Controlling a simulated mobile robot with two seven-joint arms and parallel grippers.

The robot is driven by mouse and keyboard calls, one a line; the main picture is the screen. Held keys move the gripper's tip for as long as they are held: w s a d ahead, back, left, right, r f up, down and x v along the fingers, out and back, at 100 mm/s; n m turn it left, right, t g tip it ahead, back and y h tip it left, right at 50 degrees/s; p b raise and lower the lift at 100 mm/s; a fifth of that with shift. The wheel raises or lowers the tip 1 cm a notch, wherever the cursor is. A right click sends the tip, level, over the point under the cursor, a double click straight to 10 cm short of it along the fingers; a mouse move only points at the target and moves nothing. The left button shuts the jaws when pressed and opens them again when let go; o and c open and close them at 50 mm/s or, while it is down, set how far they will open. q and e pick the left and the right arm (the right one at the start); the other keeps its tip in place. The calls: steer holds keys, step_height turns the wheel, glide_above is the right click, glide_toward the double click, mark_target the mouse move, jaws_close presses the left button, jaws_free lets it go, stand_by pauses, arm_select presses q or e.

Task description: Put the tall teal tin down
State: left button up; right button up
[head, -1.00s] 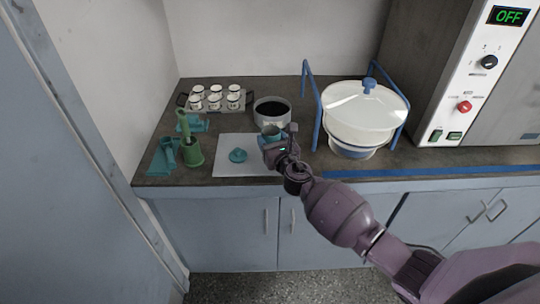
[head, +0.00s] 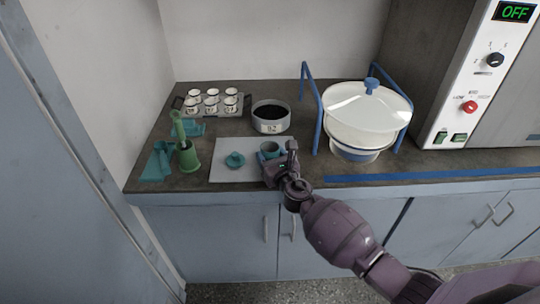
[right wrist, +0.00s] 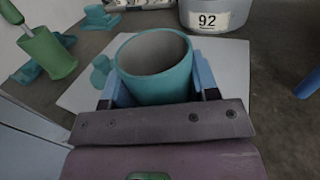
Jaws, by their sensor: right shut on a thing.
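The tall teal tin (head: 269,148) is at the right part of a pale mat (head: 226,173) on the bench. In the right wrist view the tin (right wrist: 154,85) is upright, with its open top showing a grey inside. My right gripper (head: 276,160) is shut on it, with a blue finger (right wrist: 205,78) on either side. The tin's base is hidden by the gripper, so I cannot tell whether it touches the mat. A teal lid with a knob (head: 235,160) lies on the mat left of the tin. My left gripper is not in view.
Behind the mat stands a grey pot (head: 271,117) labelled 92. A tray of white cups (head: 211,101) is behind. A lidded white bowl in a blue frame (head: 367,111) stands right.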

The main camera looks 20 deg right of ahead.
steer(key=o, duration=1.3)
steer(key=shift+r, duration=0.15)
steer(key=shift+s+r, duration=0.1)
steer(key=s+d+p, duration=0.1)
steer(key=s, duration=1)
steer(key=shift+s+d+p, duration=0.2)
steer(key=shift+s+p, duration=0.15)
steer(key=shift+s, duration=0.05)
steer(key=s+d+f+n+g, duration=0.2)
steer(key=s+f+n, duration=0.2)
steer(key=s+n, duration=0.4)
steer(key=s+d+f+n+g+h, duration=0.1)
steer(key=s+f+n, duration=0.3)
steer(key=s+n, duration=0.5)
steer(key=s+d+f+n+g+h, duration=0.1)
steer(key=s+d+f+n+g, duration=0.2)
steer(key=s+n, duration=0.6)
steer(key=f+n+g, duration=0.1)
steer(key=n, duration=0.8)
steer(key=shift+f+n, duration=0.2)
steer(key=shift+n, duration=0.2)
